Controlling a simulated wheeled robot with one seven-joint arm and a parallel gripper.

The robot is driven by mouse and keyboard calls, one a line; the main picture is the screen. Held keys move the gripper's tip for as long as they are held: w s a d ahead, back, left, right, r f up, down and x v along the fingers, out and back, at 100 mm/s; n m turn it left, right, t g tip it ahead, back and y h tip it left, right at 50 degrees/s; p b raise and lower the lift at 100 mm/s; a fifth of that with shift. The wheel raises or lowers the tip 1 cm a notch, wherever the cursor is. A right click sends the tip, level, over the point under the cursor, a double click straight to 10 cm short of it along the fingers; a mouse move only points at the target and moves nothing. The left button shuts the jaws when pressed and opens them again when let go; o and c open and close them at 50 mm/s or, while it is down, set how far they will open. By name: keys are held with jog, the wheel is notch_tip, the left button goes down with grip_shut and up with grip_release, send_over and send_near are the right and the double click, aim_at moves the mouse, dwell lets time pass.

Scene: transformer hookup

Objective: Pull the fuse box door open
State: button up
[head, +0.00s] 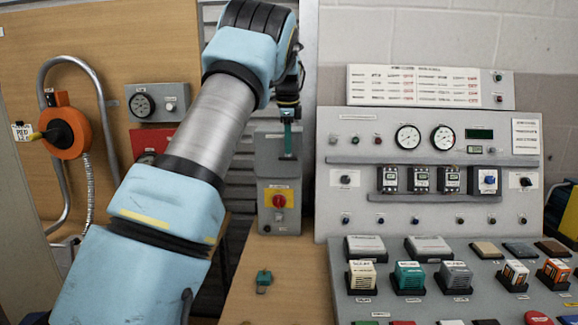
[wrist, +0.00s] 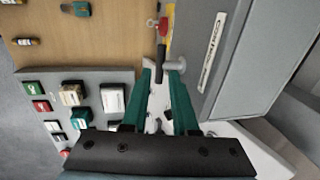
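The fuse box (head: 278,165) is a grey box standing at the back of the wooden bench, left of the control panel. Its front carries a yellow plate with a red knob (head: 279,201). In the wrist view the box's grey face (wrist: 232,62), with a label strip, is at the right. A short grey handle-like post (wrist: 176,65) sticks out from it by my right fingertip. My gripper (head: 288,140) points down in front of the box's upper part. Its green fingers (wrist: 160,72) are apart. I cannot tell whether they touch the post. The door looks shut.
The large control panel (head: 430,190) stands close on the right, with several coloured blocks on its sloped front. A small green part (head: 263,281) lies on the bench. An orange reel (head: 67,132) hangs at the left.

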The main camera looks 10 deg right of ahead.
aim_at(278, 155)
notch_tip(278, 155, down, 8)
jog(key=w+p, duration=0.1)
jog(key=p, duration=0.1)
jog(key=shift+w+d+f, duration=0.15)
jog(key=shift+w+f, duration=0.1)
jog(key=shift+w, duration=0.05)
jog(key=shift+c, duration=0.3)
grip_shut()
dwell(0.9)
